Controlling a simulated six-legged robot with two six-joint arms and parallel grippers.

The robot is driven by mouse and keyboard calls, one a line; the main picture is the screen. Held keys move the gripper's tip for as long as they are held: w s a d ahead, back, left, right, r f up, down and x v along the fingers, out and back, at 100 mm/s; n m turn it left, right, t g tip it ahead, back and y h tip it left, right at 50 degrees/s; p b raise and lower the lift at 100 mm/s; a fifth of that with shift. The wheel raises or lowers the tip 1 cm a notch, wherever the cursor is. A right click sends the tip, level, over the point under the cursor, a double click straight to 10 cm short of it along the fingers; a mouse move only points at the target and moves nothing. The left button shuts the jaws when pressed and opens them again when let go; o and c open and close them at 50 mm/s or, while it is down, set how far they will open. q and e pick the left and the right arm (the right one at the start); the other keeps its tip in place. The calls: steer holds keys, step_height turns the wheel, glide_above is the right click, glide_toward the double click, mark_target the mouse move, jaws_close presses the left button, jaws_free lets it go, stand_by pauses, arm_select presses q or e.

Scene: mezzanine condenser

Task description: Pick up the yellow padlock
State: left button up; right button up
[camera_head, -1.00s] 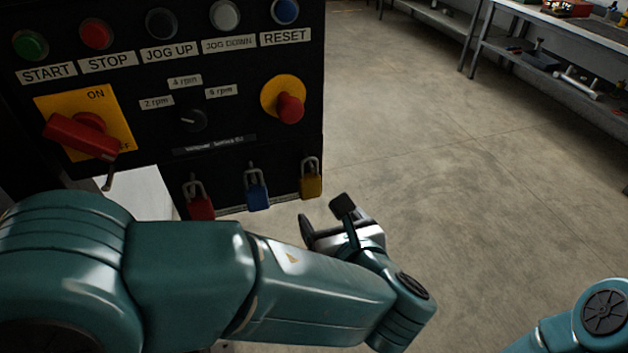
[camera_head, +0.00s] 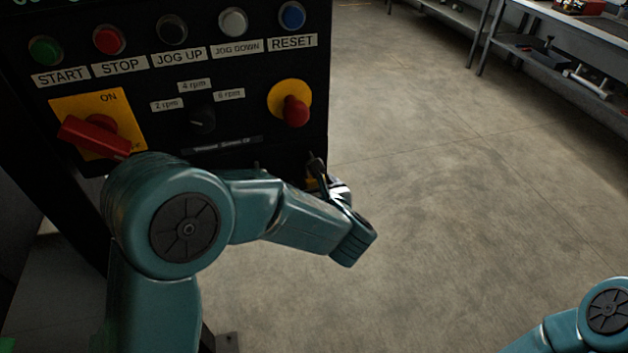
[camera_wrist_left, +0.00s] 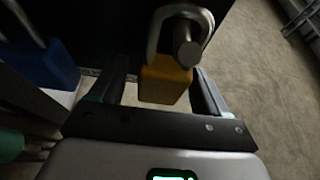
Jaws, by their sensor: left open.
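The yellow padlock (camera_wrist_left: 165,84) hangs by its metal shackle from a peg on the black panel. In the left wrist view its body sits between the two fingers of my left gripper (camera_wrist_left: 160,88), which is open around it with dark gaps at the sides. I cannot tell if a finger touches it. In the head view the left gripper (camera_head: 320,178) is at the panel's lower right corner. My right gripper is out of view; only part of that arm shows.
A blue padlock (camera_wrist_left: 45,62) hangs to the left in the left wrist view. The panel carries buttons, a red rotary switch handle (camera_head: 93,137) and a red emergency stop knob (camera_head: 296,111). Open concrete floor (camera_head: 450,200) lies to the right, with a workbench (camera_head: 530,20) beyond.

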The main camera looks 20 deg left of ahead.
arm_select(q)
steer(key=shift+d, duration=0.1)
steer(key=c, duration=1.1)
steer(key=shift+r, duration=0.5)
steer(key=s+d+b, duration=0.1)
steer(key=s+d, duration=0.2)
steer(key=s, duration=0.2)
steer(key=s+d+b, duration=0.1)
steer(key=s+d, duration=0.2)
steer(key=s, duration=0.2)
steer(key=s+d+b, duration=0.1)
steer(key=s+d, duration=0.3)
steer(key=s, duration=0.1)
steer(key=shift+r, duration=0.25)
